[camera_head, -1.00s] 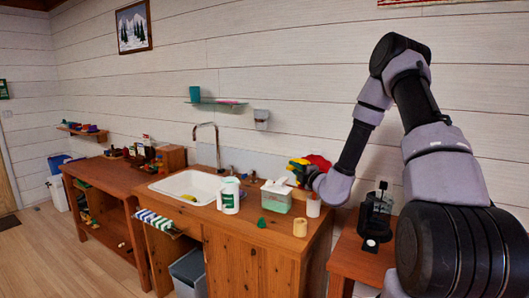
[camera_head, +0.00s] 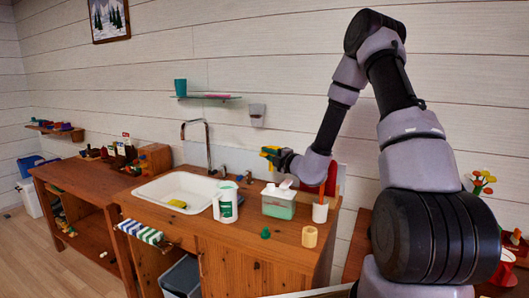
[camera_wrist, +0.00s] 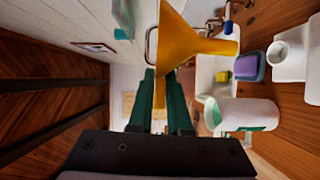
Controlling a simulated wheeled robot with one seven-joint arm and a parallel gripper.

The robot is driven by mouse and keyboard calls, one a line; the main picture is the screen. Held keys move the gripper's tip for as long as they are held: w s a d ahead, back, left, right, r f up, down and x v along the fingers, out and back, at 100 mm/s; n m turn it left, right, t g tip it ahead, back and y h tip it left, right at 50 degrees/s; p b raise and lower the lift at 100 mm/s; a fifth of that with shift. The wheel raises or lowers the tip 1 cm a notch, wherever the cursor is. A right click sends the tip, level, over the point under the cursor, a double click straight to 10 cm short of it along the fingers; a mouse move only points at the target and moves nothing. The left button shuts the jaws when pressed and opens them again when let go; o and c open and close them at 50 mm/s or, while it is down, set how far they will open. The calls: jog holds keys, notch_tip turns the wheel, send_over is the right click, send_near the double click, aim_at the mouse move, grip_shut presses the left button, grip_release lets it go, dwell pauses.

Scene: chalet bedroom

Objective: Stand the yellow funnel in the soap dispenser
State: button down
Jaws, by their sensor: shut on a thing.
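The yellow funnel (camera_wrist: 190,42) is held in my gripper (camera_wrist: 161,85), whose dark green fingers are shut on its rim side. In the wrist view its stem points right, which is down toward the counter. In the head view my gripper (camera_head: 275,158) and the funnel (camera_head: 268,150) are in the air above the counter. The soap dispenser seems to be the translucent green tank with a white top (camera_head: 279,206), below the gripper. In the wrist view, its round white neck (camera_wrist: 284,52) appears at the right, apart from the funnel.
A white and green bottle (camera_head: 226,206) stands left of the tank, also large in the wrist view (camera_wrist: 245,114). A white cup (camera_head: 320,212) and a tan cylinder (camera_head: 309,237) stand to its right. The sink (camera_head: 172,188) and tap (camera_head: 196,125) are further left.

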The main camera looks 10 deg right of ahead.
jog(key=shift+f, duration=2.55)
jog(key=shift+f, duration=0.15)
jog(key=shift+f, duration=0.75)
jog(key=shift+f, duration=0.25)
jog(key=shift+f, duration=1.7)
jog(key=c, duration=0.8)
grip_release()
